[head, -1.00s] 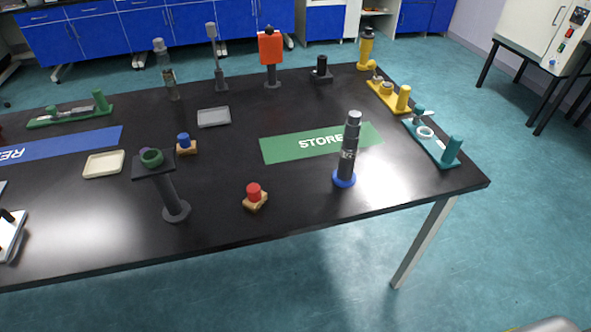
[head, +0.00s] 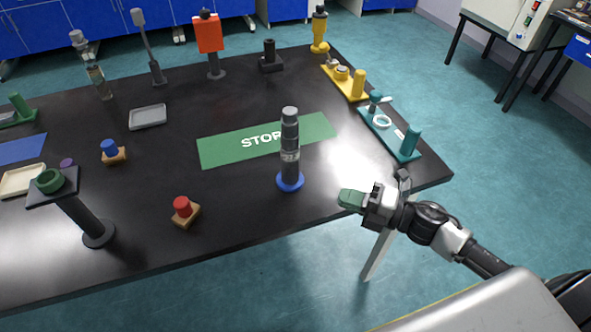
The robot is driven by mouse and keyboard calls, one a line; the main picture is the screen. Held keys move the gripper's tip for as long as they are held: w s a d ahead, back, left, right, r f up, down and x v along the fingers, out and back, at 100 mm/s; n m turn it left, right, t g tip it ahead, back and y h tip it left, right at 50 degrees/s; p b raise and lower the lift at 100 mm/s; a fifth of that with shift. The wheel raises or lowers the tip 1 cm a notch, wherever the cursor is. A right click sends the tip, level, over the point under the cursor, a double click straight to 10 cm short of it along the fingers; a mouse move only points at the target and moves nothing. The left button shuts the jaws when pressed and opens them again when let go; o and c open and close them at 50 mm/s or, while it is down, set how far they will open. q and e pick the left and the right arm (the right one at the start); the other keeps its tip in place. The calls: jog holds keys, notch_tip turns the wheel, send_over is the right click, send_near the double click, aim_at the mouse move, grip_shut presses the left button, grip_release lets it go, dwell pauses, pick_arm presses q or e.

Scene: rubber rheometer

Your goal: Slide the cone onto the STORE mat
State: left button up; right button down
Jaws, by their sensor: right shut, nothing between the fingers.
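The green STORE mat (head: 222,152) lies flat on the black table. A tall dark grey upright piece (head: 290,150) with a round blue foot stands at the mat's front edge and hides part of its lettering. It may be the cone; I cannot tell for sure. My right gripper (head: 347,198) has green fingers, shut and empty, at the table's front edge, to the right of the blue foot and apart from it. My left gripper is not in view.
A red-topped wooden block (head: 184,210) and a black stand with a green ring (head: 85,215) are to the left. A teal fixture (head: 398,140) and a yellow fixture (head: 345,82) line the right edge. Bare table lies between the blue foot and the teal fixture.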

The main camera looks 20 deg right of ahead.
aim_at(297, 171)
jog(key=shift+w+a+r, duration=0.15)
jog(key=shift+w+a, duration=0.15)
jog(key=shift+w, duration=0.05)
jog(key=p+x, duration=0.1)
jog(key=x, duration=0.4)
jog(key=shift+d+r, duration=0.1)
jog(key=w, duration=0.1)
jog(key=w+a, duration=0.1)
jog(key=w+p, duration=0.1)
jog(key=shift+w+a, duration=0.3)
jog(key=shift+w, duration=0.05)
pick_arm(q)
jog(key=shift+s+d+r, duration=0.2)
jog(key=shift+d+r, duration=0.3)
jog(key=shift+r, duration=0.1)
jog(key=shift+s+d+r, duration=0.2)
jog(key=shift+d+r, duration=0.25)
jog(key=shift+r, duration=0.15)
pick_arm(e)
jog(key=shift+w+f, duration=0.25)
jog(key=shift+w, duration=0.5)
